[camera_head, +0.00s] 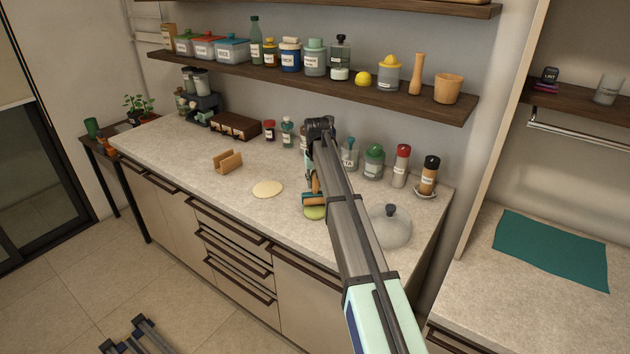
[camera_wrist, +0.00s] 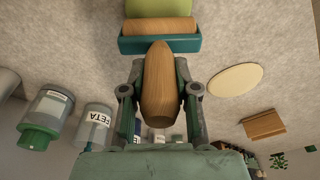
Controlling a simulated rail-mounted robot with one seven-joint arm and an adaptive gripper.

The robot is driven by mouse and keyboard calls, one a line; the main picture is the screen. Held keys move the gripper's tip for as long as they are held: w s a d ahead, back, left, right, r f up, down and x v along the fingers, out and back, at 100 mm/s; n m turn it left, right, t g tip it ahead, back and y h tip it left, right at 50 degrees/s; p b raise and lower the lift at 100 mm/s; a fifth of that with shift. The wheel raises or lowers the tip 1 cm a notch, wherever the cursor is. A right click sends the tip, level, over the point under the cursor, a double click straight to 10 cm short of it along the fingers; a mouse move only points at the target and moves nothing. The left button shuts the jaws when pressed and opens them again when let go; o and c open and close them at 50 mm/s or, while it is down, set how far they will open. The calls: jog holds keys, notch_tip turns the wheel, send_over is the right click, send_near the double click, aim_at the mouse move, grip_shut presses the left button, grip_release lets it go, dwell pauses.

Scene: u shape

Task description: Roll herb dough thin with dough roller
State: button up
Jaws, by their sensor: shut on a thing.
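My gripper (camera_wrist: 160,90) is shut on the wooden handle of the dough roller. The dough roller has a wooden cylinder (camera_wrist: 158,27) in a teal frame (camera_wrist: 160,44); the teal frame also shows in the head view (camera_head: 313,200), partly behind my arm. The green herb dough (camera_wrist: 163,7) lies at the roller's far side in the wrist view, cut off by the top edge. In the head view the herb dough (camera_head: 314,213) shows just below the roller, partly covered by my arm. I cannot tell whether roller and dough touch.
A pale flat dough disc (camera_head: 267,188) lies to the left, with a wooden stand (camera_head: 227,161) beyond it. A domed glass lid (camera_head: 390,226) sits right of my arm. Jars, including a green-lidded one (camera_head: 374,160), line the back. The counter's front left is clear.

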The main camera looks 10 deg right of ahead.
jog(key=shift+s, duration=2.55)
jog(key=shift+w+f+p, duration=0.1)
jog(key=shift+w+p, duration=0.3)
jog(key=shift+w, duration=2.6)
jog(key=shift+s, duration=1.5)
jog(key=shift+w+p, duration=0.15)
jog(key=shift+p, duration=0.25)
jog(key=shift+w, duration=1.4)
jog(key=s, duration=0.6)
jog(key=shift+f, duration=0.3)
